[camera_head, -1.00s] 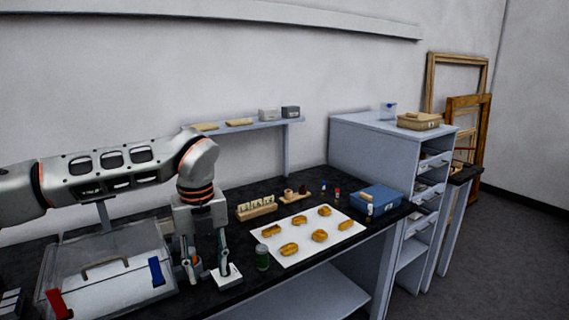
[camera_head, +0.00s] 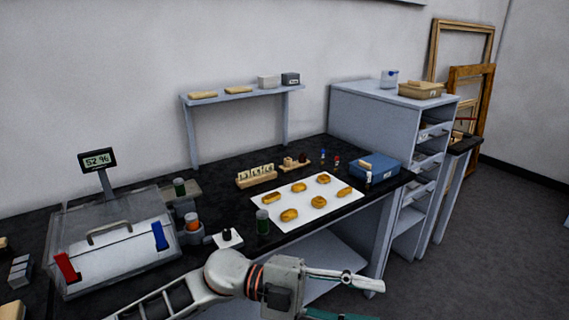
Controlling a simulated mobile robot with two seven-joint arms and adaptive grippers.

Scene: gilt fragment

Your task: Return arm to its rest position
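My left arm comes in low from the left, in front of the bench. Its gripper (camera_head: 358,299) points right, below the bench's front edge. The two fingers are spread apart with nothing between them; the lower finger is partly cut off by the picture's bottom edge. My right gripper is not in view.
The dark bench (camera_head: 219,197) holds a clear case (camera_head: 70,228), a white sheet (camera_head: 300,218) with several golden pieces, a white square with a black knob (camera_head: 228,238), a green jar (camera_head: 262,222) and a blue box (camera_head: 375,170). A grey cabinet (camera_head: 362,117) stands right. The floor (camera_head: 480,255) is clear.

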